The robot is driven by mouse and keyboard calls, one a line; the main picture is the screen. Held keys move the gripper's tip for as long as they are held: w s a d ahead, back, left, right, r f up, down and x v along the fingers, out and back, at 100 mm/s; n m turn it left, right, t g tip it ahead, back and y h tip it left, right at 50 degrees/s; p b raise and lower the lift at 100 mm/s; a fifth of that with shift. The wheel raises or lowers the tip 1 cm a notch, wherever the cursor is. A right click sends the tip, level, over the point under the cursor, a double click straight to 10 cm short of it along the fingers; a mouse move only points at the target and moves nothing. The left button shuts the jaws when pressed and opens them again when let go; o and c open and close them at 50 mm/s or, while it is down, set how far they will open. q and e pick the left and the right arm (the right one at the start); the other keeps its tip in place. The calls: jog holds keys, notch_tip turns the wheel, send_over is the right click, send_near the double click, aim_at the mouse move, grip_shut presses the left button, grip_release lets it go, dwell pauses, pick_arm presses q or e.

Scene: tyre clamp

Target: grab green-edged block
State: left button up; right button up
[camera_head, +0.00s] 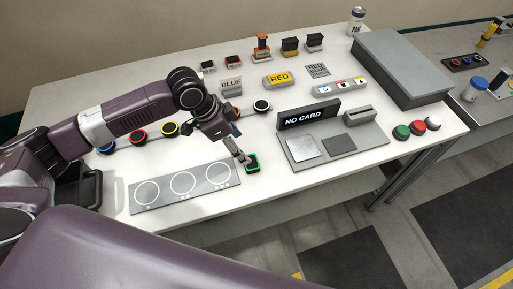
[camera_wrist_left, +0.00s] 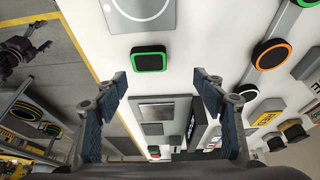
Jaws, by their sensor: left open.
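The green-edged block (camera_head: 252,164) is a small black square with a bright green rim. It lies on the white table just right of the grey plate with circles. It also shows in the left wrist view (camera_wrist_left: 149,59), above and between the fingers. My left gripper (camera_head: 243,158) is above the table close beside the block, on its upper left side in the head view. In the left wrist view the two fingers (camera_wrist_left: 160,88) are spread wide with nothing between them.
The grey plate with circles (camera_head: 157,205) lies left of the block. The NO CARD unit (camera_head: 305,165) stands to its right. A round black button with an orange rim (camera_wrist_left: 272,54) is on a strip. Labelled blocks (camera_head: 278,80) stand farther back. The table's front edge is near the block.

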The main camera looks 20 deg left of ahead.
aim_at(254, 166)
pick_arm(q)
jog(key=shift+s+d+f, duration=0.1)
jog(key=shift+f, duration=0.15)
jog(key=d+f+p, duration=0.1)
jog(key=s+f+p, duration=0.1)
jog(key=shift+s+d+f, duration=0.15)
jog(key=shift+d+f, duration=0.2)
jog(key=x, duration=0.1)
jog(key=p+x, duration=0.1)
jog(key=shift+w+d+f, duration=0.1)
jog(key=shift+w+f, duration=0.2)
jog(key=shift+f, duration=0.45)
jog(key=c, duration=1)
jog(key=shift+c, duration=1.2)
pick_arm(e)
jog(key=s+r, duration=0.1)
jog(key=s, duration=0.1)
jog(key=s+r, duration=0.2)
jog(key=shift+s, duration=0.15)
